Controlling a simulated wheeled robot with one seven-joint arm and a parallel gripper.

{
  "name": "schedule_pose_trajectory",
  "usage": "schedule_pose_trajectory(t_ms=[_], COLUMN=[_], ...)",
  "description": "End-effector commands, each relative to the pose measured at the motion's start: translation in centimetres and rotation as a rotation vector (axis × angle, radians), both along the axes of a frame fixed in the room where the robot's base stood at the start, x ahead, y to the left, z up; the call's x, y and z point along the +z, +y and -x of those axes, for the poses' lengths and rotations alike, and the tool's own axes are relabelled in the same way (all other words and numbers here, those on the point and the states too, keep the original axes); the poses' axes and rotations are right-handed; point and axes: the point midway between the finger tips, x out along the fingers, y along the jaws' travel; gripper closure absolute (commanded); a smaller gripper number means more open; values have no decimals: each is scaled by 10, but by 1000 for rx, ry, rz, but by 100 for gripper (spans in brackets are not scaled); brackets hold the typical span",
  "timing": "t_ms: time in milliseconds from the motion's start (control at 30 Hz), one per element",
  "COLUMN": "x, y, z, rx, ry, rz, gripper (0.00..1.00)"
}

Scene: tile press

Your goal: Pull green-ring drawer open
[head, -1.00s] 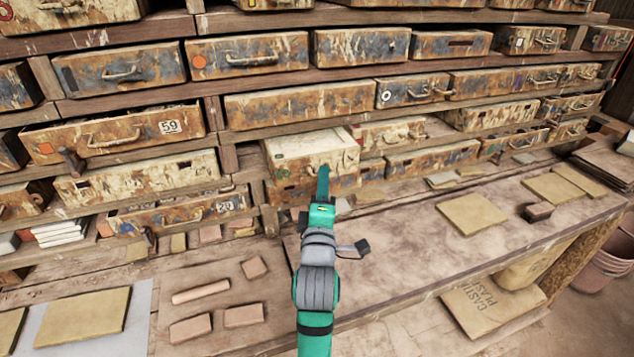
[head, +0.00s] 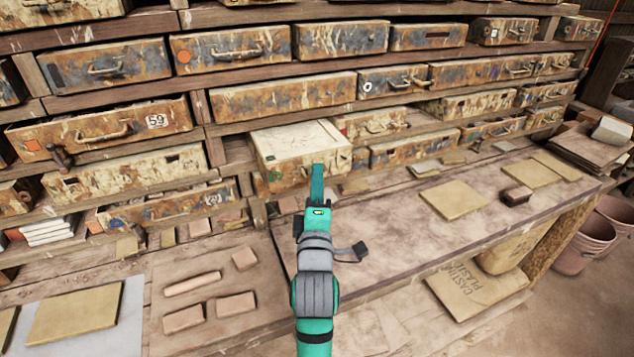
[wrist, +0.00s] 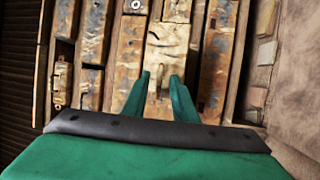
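The green-ring drawer (head: 300,140) is pale and worn. It sticks out from the shelf in the middle of the head view, and its top shows. Its green ring (head: 275,177) is on the left of its front. In the wrist view the drawer (wrist: 168,42) runs up the picture beyond the fingers. My gripper (wrist: 160,76) is at the drawer's front, one finger on each side of the handle (wrist: 158,84). It appears shut on the handle, as the drawer comes with it. In the head view my gripper (head: 318,168) hides part of the front and the handle.
Other rusty drawers surround it, including one marked 59 (head: 100,130) at the left and one with a white ring (head: 392,80) at the right. The bench (head: 400,225) below holds flat tiles and small blocks. Pink buckets (head: 583,240) stand at the far right.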

Motion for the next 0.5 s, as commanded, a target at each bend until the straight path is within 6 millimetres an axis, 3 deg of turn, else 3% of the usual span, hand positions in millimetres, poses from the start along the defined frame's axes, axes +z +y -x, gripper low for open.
schedule_pose_trajectory(t_ms=[167, 500], x=[-3, -14], y=[0, 6], z=[13, 71], rx=[-1, 1], ry=[0, 3], rz=[0, -1], gripper=[75, 75])
